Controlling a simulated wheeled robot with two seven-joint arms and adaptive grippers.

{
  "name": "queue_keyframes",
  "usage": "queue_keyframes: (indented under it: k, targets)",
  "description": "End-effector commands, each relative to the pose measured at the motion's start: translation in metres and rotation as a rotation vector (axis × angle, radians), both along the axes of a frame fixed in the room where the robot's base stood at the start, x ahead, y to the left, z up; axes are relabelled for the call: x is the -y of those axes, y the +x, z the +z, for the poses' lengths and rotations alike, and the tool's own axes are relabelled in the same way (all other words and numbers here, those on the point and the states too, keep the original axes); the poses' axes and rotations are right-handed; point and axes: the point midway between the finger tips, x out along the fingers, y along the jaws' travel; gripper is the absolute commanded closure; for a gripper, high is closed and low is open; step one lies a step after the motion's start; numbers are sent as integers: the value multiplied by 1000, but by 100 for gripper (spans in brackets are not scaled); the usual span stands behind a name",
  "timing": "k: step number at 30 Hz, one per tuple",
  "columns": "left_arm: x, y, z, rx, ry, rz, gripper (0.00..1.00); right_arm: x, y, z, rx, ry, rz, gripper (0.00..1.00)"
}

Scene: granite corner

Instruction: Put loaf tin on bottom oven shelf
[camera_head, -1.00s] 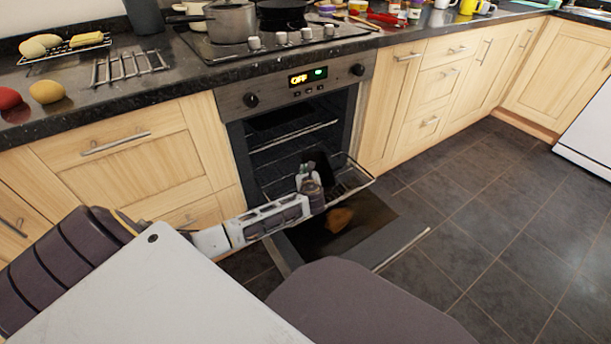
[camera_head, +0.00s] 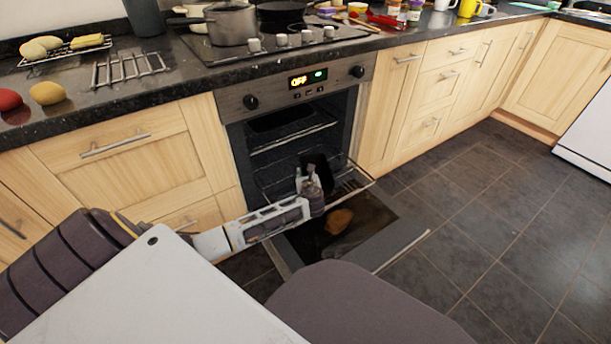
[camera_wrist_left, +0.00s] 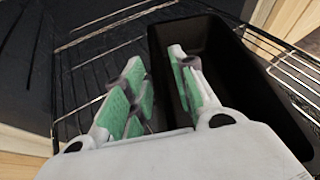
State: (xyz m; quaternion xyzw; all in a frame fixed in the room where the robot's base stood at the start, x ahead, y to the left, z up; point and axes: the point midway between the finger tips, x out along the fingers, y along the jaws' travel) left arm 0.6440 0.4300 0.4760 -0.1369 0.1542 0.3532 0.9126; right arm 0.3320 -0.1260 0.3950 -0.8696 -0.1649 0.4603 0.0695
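The black loaf tin (camera_wrist_left: 215,45) rests on an extended wire oven shelf (camera_wrist_left: 85,115). In the head view the tin (camera_head: 320,163) shows as a dark shape behind my left gripper (camera_head: 308,178), and the shelf (camera_head: 358,172) sticks out above the lowered oven door (camera_head: 375,228). In the left wrist view my left gripper (camera_wrist_left: 158,85), with green pads, has its fingers apart. One finger is left of the tin's near side wall and the other is over its inside. Whether a pad touches the wall cannot be told. My right gripper is out of view.
The oven (camera_head: 295,95) holds another rack (camera_head: 290,136) higher up. Above it the hob carries a pot (camera_head: 230,22). A cooling rack (camera_head: 130,68) and fruit lie on the worktop (camera_head: 185,75). The floor (camera_head: 480,220) to the right is clear.

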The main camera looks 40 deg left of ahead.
Motion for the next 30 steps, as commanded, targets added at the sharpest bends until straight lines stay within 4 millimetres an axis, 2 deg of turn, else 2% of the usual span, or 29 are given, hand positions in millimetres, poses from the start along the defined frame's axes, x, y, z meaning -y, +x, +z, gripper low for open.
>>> queue_keyframes:
  k: [11, 20, 25, 27, 30]
  targets:
    - [7, -8, 7, 0, 1, -1, 73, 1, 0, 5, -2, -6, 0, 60]
    - [25, -29, 20, -1, 0, -1, 73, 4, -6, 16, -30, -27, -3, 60]
    - [38, -43, 27, -1, 0, -2, 73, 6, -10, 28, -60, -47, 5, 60]
    - [42, -50, 30, -2, -1, -1, 73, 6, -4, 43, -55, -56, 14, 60]
    - [50, -58, 35, 1, 0, -2, 73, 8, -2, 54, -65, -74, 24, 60]
